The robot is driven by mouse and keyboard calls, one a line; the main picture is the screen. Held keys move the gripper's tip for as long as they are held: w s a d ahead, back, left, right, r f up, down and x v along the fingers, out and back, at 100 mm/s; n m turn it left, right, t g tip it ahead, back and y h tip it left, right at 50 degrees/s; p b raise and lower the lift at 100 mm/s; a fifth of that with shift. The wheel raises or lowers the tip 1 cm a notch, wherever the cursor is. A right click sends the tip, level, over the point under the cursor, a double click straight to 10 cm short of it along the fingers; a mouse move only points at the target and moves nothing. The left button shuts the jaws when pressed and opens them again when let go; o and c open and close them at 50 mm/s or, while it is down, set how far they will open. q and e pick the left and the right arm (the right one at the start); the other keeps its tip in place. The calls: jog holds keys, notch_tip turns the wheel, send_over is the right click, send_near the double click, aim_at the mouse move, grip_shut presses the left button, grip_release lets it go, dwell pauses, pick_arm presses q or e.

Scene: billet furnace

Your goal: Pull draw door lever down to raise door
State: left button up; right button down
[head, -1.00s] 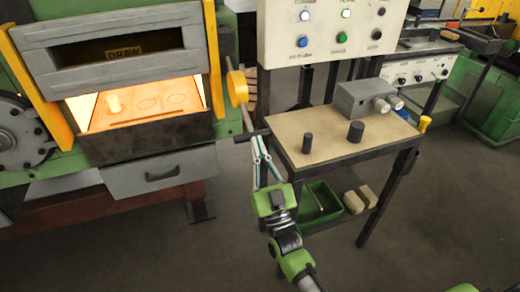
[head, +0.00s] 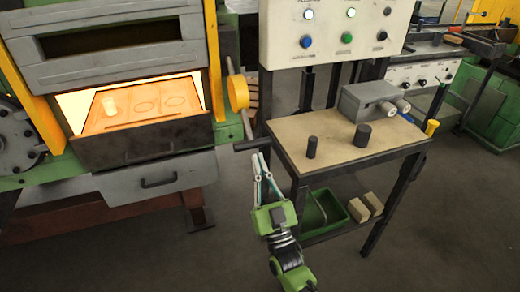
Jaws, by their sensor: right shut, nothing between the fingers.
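The grey draw door (head: 120,47) is raised above a glowing furnace opening on the left. The door lever has a yellow hub (head: 238,93) right of the furnace, and its arm points down to a dark crossbar handle (head: 252,144). My right gripper (head: 260,158) is shut and empty, with its fingertips close below the handle. I cannot tell whether they touch it. A pale glowing billet (head: 109,103) stands upright inside on the left of the hearth. My left gripper is not in view.
A work table (head: 310,140) stands right of the lever, with dark cylinders and a grey box (head: 372,103) on top. A green bin (head: 325,212) and tan blocks sit on its lower shelf. A button panel (head: 335,30) stands behind. The floor in front is clear.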

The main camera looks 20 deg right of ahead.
jog(key=v, duration=1)
jog(key=shift+s+r, duration=0.35)
notch_tip(320, 180, down, 21)
jog(key=a+n+g+y, duration=0.2)
jog(key=g, duration=0.5)
jog(key=s+d+f+g, duration=0.1)
jog(key=s+f+g, duration=0.25)
jog(key=f, duration=0.55)
jog(key=s+f+g, duration=0.2)
jog(key=s+f, duration=0.2)
jog(key=f, duration=0.4)
jog(key=s+d+f+g+h, duration=0.1)
jog(key=s+f+g, duration=0.2)
jog(key=s+f, duration=0.4)
jog(key=s+d+f+g, duration=0.2)
jog(key=s+f+g, duration=0.1)
jog(key=s+f, duration=0.35)
jog(key=s+d+f+g+h, duration=0.1)
jog(key=s+d+f+g, duration=0.1)
jog(key=s, duration=0.8)
jog(key=s+d+f+g+p, duration=0.1)
jog(key=s+f+g, duration=0.3)
jog(key=s, duration=0.6)
jog(key=shift+s+d+f+h, duration=0.2)
jog(key=shift+d+f+h, duration=0.15)
jog(key=shift+d, duration=0.45)
